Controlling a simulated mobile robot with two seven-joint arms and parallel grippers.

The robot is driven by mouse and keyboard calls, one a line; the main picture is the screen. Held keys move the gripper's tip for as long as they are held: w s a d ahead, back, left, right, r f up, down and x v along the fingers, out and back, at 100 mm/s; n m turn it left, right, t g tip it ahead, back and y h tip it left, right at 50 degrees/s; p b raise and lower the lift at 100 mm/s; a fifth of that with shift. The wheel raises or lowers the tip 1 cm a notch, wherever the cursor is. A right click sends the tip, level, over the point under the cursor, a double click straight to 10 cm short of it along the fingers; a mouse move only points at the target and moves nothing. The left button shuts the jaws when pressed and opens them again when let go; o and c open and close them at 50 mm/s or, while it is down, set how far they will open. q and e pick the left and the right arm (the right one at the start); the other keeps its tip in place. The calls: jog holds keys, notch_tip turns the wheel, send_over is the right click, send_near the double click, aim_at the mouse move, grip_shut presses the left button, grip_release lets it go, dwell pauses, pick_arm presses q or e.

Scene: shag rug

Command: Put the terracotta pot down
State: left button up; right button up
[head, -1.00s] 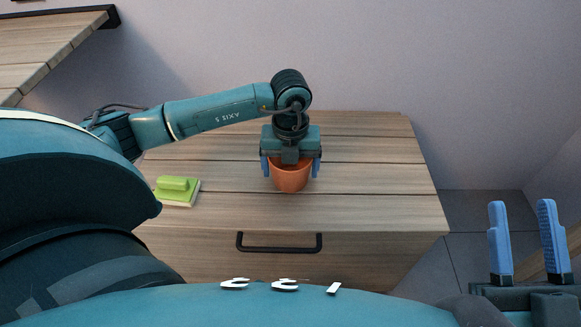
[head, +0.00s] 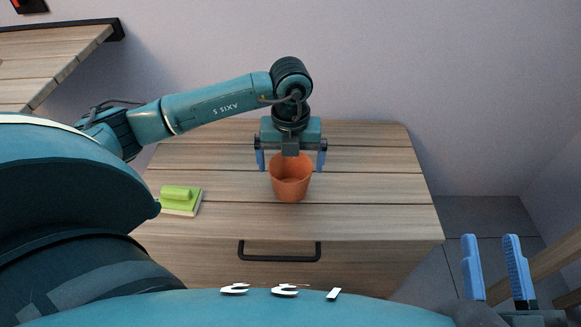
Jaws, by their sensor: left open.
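The terracotta pot (head: 291,184) stands upright on the wooden top of the drawer cabinet (head: 370,187), near its middle. My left gripper (head: 290,163) is above and behind the pot, pointing down. Its blue fingers are spread wide, one on each side of the pot's rim, with gaps visible between fingers and pot. My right gripper (head: 494,270) is at the lower right, away from the cabinet. Its two blue fingers are apart and nothing is between them.
A black drawer handle (head: 279,251) is on the cabinet front. A wooden shelf (head: 55,60) is at the upper left. The cabinet top right of the pot is clear.

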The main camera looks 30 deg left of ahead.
pick_arm(q)
notch_tip(320, 180, up, 6)
jog(key=p, duration=0.2)
jog(key=s+d+m+g+h, duration=0.2)
jog(key=s+d+h, duration=0.35)
jog(key=d, duration=0.35)
jog(key=s+d+m+g+h, duration=0.2)
jog(key=s+d+m+h, duration=0.15)
jog(key=s+d, duration=0.45)
jog(key=s+d+r+n+t+h, duration=0.2)
jog(key=s+d+r+n+h, duration=0.15)
jog(key=d+r+h, duration=0.7)
jog(key=w+a+f+n+t+y, duration=0.1)
jog(key=w+a+n+t+y, duration=0.2)
jog(key=n+t, duration=0.7)
jog(key=w+a+f+n+t+y, duration=0.2)
jog(key=a+n+t+y, duration=0.5)
jog(key=n, duration=0.8)
jog(key=w+t, duration=0.1)
jog(key=t, duration=0.2)
jog(key=shift+a+f, duration=0.2)
jog(key=shift+a, duration=0.2)
